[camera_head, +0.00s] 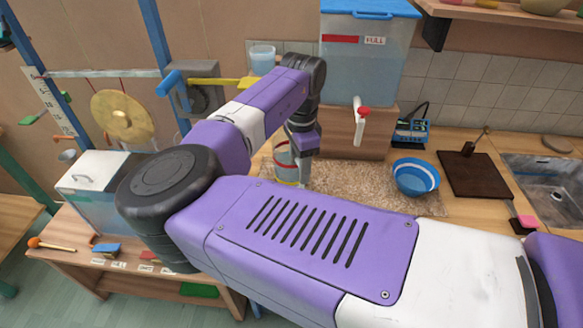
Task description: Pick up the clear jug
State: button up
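A clear jug (283,158) with coloured bands stands on the speckled mat (350,190), just behind and to the left of my gripper. My arm hides part of it, and I cannot make out its handle. My gripper (303,172) points down at the jug's right side. From this view I cannot tell whether its fingers touch the jug, are around it, or are apart from it. The finger gap is not clear.
A large water tank (362,55) with a red-handled tap (361,112) stands on a wooden block behind. A blue bowl (415,177) sits right of the gripper. A dark board (474,174) and sink (548,185) lie farther right. A gong (122,117) hangs at left.

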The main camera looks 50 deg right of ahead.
grip_shut()
jog(key=shift+r, duration=0.1)
jog(key=shift+r, duration=0.1)
